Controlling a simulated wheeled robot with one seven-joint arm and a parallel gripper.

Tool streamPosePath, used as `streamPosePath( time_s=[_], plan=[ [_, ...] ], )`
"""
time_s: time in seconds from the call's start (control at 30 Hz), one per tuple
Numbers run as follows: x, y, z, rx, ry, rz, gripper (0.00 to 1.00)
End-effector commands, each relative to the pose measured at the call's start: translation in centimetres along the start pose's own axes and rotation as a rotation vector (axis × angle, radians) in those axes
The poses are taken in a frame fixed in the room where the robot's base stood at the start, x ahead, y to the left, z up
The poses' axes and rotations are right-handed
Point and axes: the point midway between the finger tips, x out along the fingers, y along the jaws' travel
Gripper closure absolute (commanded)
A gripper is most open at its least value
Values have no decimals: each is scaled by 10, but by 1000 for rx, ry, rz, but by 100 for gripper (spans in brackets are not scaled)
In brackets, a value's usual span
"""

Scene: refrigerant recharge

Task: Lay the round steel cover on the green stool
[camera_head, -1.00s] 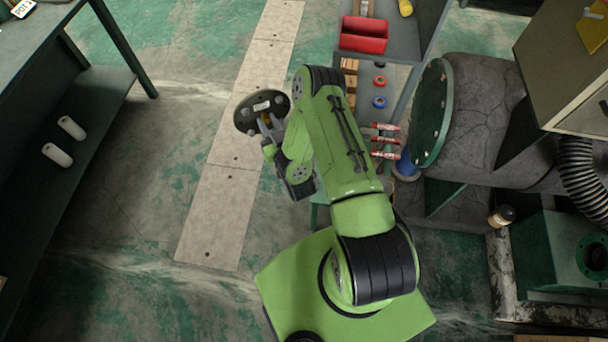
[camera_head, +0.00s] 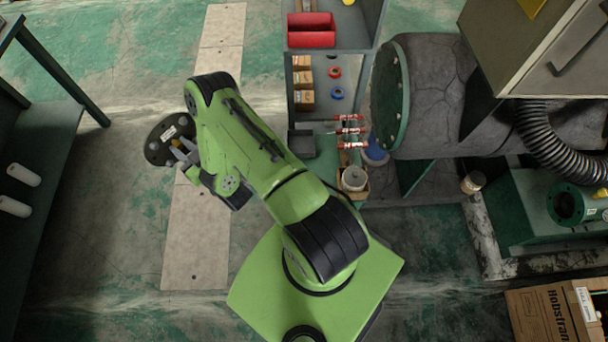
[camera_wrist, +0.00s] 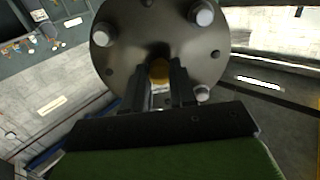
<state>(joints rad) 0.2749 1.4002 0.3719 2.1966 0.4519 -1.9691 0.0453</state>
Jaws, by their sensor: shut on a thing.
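The round steel cover (camera_head: 157,151) is a dark disc with bolt holes and a small white label, at the left of the head view. My gripper (camera_head: 181,149) is shut on it and holds it out over the floor. In the wrist view the cover (camera_wrist: 125,40) fills the upper middle, with pale bolt heads around its rim. My gripper (camera_wrist: 161,82) closes around a yellowish knob at its centre. A green top (camera_head: 325,162), seemingly the green stool, shows right of my arm, partly hidden by it. The cover is well left of it.
A shelf rack (camera_head: 352,30) with a red bin (camera_head: 311,30) stands behind. Red-handled valves (camera_head: 350,131) and a box with a grey cylinder (camera_head: 354,178) sit beside the green top. A large grey tank (camera_head: 430,95) is at right, a dark bench (camera_head: 45,180) at left. Floor between is clear.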

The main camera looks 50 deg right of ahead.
Motion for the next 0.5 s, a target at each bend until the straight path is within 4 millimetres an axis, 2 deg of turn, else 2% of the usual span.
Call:
streamPosePath(
  time_s=[0.27,0.5],
  plan=[
    [8,24,15,3,-45,60,100],
    [13,62,42,15,-146,156,100]
  ],
)
